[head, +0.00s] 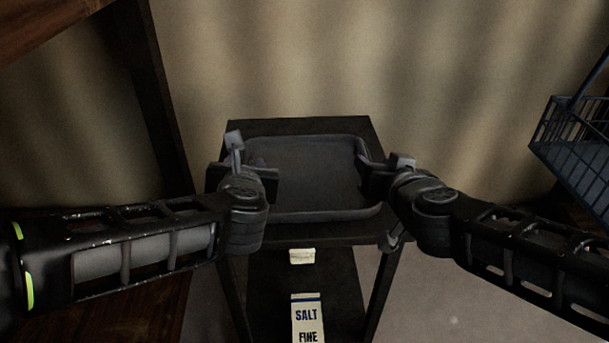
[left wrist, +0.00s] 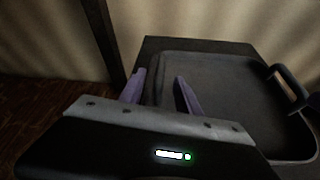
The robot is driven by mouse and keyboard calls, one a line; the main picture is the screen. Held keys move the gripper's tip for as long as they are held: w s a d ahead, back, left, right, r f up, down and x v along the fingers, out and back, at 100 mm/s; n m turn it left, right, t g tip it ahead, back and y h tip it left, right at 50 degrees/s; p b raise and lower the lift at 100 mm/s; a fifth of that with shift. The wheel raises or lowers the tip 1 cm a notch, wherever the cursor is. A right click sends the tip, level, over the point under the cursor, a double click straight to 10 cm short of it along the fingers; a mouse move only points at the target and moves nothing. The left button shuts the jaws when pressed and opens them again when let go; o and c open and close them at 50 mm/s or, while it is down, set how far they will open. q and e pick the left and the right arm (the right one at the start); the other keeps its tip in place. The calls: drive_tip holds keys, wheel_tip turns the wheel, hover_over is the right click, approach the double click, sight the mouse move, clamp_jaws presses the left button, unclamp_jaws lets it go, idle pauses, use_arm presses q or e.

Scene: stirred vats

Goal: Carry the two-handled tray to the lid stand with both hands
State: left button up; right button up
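The dark two-handled tray (head: 315,185) lies flat on top of a small dark stand (head: 290,127). I cannot tell whether this is the lid stand. My left gripper (head: 258,165) is at the tray's left end. In the left wrist view its purple fingers (left wrist: 160,90) are spread apart near the tray's left rim; the left handle is hidden.
A box marked salt (head: 307,318) and a small pale block (head: 302,256) are below the tray, on the stand's lower level. A blue wire basket (head: 575,145) is at the right. A dark wooden post (head: 160,95) rises at the left. A pale wall (head: 370,60) is behind.

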sight(246, 155)
use_arm(q)
drive_tip(key=shift+x, duration=3.85)
use_arm(e)
drive_tip(key=shift+x, duration=3.9)
use_arm(q)
drive_tip(key=shift+c, duration=0.6)
use_arm(e)
drive_tip(key=shift+c, duration=0.6)
use_arm(q)
clamp_jaws()
use_arm(e)
clamp_jaws()
